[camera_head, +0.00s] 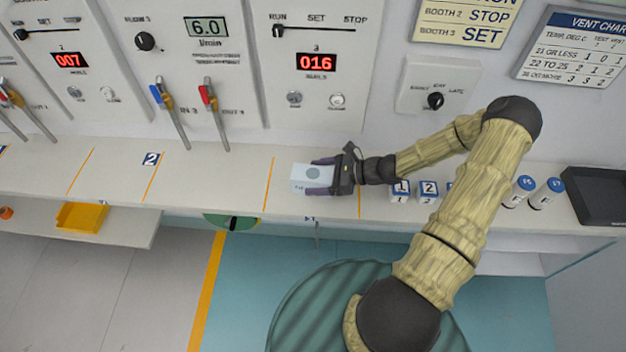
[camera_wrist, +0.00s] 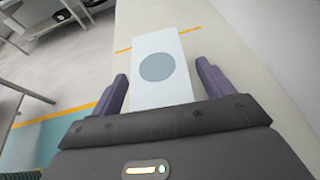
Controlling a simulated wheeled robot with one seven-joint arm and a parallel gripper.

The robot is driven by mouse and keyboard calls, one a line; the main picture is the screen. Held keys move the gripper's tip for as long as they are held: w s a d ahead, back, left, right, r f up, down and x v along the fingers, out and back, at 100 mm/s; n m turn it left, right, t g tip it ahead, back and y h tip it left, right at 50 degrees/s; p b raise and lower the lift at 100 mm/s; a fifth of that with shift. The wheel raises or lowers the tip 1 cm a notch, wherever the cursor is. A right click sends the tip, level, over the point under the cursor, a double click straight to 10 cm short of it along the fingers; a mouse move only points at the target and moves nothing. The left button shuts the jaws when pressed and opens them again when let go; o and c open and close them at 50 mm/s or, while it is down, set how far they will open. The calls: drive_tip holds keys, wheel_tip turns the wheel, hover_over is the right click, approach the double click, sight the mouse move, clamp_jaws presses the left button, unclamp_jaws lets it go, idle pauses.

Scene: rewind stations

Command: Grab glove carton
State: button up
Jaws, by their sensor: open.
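The glove carton (camera_head: 301,177) is a small white box with a grey-blue disc on its face. It sits on the long white counter in the head view. In the wrist view the carton (camera_wrist: 164,68) lies lengthwise between my gripper's fingers. My gripper (camera_head: 322,176) reaches in from the right with its purple fingers on either side of the carton. It is open, and in the wrist view (camera_wrist: 163,88) a gap shows between each finger and the carton. The near end of the carton is hidden by the gripper body.
Blue-capped bottles (camera_head: 519,191) and a dark tray (camera_head: 598,196) are farther right. The counter (camera_head: 215,180) is clear to the left. Valve levers (camera_head: 214,115) hang from the panel behind.

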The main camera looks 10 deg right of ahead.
sight(318, 174)
drive_tip(key=c, duration=1.2)
drive_tip(key=shift+w+r, duration=0.15)
drive_tip(key=shift+w+r, duration=0.1)
drive_tip(key=shift+r, duration=0.15)
drive_tip(key=r, duration=0.5)
drive_tip(key=r+b, duration=0.1)
drive_tip(key=r, duration=0.2)
drive_tip(key=shift+s+r, duration=0.25)
drive_tip(key=shift+s, duration=0.05)
drive_tip(key=shift+r, duration=0.4)
drive_tip(key=shift+w, duration=0.1)
